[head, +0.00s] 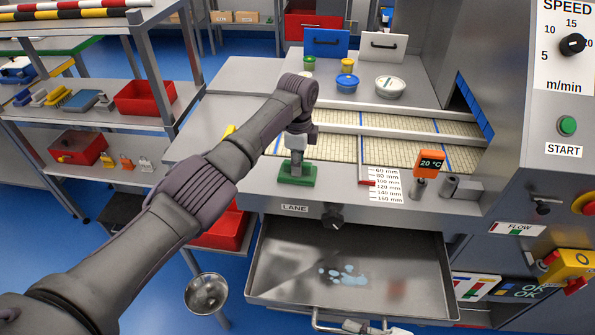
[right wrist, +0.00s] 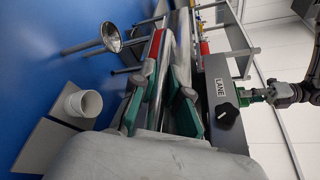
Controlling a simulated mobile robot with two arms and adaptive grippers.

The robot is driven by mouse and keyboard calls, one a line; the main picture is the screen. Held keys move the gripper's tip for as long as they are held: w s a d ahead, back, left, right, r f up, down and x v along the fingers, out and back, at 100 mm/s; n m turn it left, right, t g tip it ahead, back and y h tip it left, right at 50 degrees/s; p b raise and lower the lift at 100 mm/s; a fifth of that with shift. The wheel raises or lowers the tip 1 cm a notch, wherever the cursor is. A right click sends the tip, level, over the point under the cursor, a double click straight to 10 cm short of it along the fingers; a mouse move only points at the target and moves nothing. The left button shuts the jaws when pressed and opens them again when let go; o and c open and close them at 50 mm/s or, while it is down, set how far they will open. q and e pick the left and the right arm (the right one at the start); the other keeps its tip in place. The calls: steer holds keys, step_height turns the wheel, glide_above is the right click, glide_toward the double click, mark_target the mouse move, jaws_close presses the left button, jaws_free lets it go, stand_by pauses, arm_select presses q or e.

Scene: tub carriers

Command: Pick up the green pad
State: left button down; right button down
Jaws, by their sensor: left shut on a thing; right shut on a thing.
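The green pad (head: 296,180) is a flat green block with a grey upright grip. It is at the grey front ledge of the machine, above the LANE label. My left gripper (head: 297,157) is directly above it, shut on its grip. I cannot tell whether the pad touches the ledge. It also shows at the right of the right wrist view (right wrist: 258,94). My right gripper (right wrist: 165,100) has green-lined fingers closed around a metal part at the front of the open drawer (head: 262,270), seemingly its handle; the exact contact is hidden.
The drawer, with pale blue blobs on its floor, juts out below the ledge. A metal bowl (head: 206,293) on a stand is left of it. A black knob (head: 332,217), an orange display (head: 430,163) and a scale card (head: 383,184) are near the ledge. Shelves (head: 95,120) stand left.

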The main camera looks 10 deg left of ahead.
arm_select(q)
steer(key=shift+r, duration=0.1)
step_height(320, 180, up, 10)
steer(key=shift+f, duration=0.1)
stand_by(0.3)
steer(key=c, duration=1.7)
jaws_free()
jaws_close()
